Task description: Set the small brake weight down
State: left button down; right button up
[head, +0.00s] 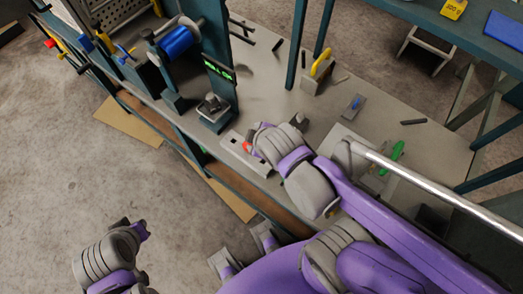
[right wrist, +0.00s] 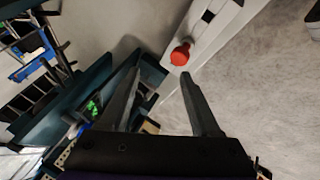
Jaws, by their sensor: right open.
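A small red-topped piece, which looks like the small brake weight (head: 247,147), is on a light grey slotted block at the bench's front edge. In the right wrist view the red piece (right wrist: 181,54) stands on the pale block (right wrist: 208,30), just beyond my fingertips and nearer the right finger. My right gripper (right wrist: 161,74) is open, with nothing between its fingers. In the head view my right wrist hides most of that gripper. My left arm is at the lower left, away from the bench; its fingers cannot be made out.
A blue spool (head: 176,42) and a post with a green-lit display (head: 218,70) stand at the bench's left. A yellow-handled block (head: 318,75), a blue-marked plate (head: 354,106) and a green item (head: 391,155) lie to the right. Bare bench (head: 280,105) shows between them.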

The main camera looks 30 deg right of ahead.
jog(key=s+m, duration=0.1)
jog(key=m, duration=0.1)
jog(key=s+m+g, duration=0.1)
jog(key=s+m, duration=0.1)
jog(key=m, duration=0.1)
jog(key=s+a+m+y, duration=0.1)
jog(key=s+m, duration=0.1)
jog(key=m, duration=0.1)
jog(key=shift+f+g, duration=0.3)
jog(key=shift+g, duration=0.1)
jog(key=shift+r, duration=0.1)
jog(key=r+p, duration=0.2)
jog(key=r, duration=0.1)
jog(key=shift+w+p, duration=0.35)
jog(key=shift+w, duration=0.05)
